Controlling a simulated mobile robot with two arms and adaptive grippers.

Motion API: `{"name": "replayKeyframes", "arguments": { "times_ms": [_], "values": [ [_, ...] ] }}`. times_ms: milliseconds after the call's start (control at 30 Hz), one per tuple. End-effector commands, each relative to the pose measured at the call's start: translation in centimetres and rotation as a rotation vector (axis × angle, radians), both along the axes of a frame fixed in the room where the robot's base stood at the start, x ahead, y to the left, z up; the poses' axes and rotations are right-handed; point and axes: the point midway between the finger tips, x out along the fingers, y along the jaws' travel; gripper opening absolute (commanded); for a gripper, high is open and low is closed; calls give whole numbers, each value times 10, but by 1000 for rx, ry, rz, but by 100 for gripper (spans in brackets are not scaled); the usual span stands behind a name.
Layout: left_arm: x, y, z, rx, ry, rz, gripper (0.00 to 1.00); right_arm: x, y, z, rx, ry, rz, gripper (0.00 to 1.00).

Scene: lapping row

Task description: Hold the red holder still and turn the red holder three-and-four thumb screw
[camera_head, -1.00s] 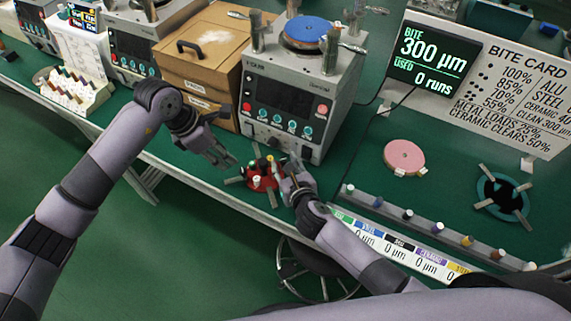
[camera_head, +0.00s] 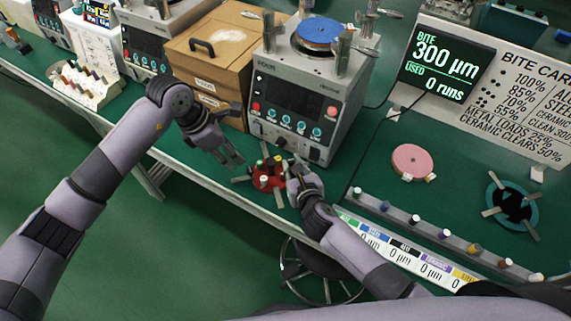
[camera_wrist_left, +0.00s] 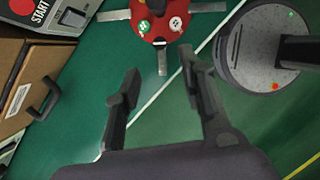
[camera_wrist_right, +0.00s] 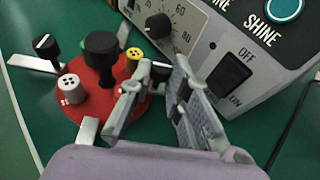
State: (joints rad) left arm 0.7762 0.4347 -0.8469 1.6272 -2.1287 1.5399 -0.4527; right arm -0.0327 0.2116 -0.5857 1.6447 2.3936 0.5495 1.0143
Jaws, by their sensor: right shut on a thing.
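The red holder (camera_head: 272,184) sits on the green bench in front of the lapping machine; it also shows in the left wrist view (camera_wrist_left: 158,33) and right wrist view (camera_wrist_right: 100,104). It carries a tall black centre knob (camera_wrist_right: 101,48), a white screw (camera_wrist_right: 71,88), a yellow one (camera_wrist_right: 134,57) and a black white-lined one (camera_wrist_right: 46,46). My right gripper (camera_head: 293,172) is at its right side, shut on a dark white-marked thumb screw (camera_wrist_right: 160,71), partly hidden by the fingers. My left gripper (camera_head: 239,163) is open and empty, just left of the holder, apart from it.
The lapping machine (camera_head: 300,95) stands close behind the holder. A wooden box (camera_head: 205,50) is left of it. A rail of coloured pegs (camera_head: 440,232) and a pink disc (camera_head: 411,160) lie to the right. The bench's front edge is near. A round stool (camera_wrist_left: 250,75) stands below.

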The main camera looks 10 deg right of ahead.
Motion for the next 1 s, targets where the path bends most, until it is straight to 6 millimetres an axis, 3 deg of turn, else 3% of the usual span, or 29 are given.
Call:
{"name": "replayKeyframes", "arguments": {
  "times_ms": [267,700,1000],
  "values": [
    [2,-17,6,36,130,288,38,0,0,0,-1,0,0,0],
    [8,-38,24,182,311,1114,38,0,0,0,-1,0,-1,0],
    [11,-39,29,214,312,1387,38,0,0,0,-1,0,-1,0]
  ]
}}
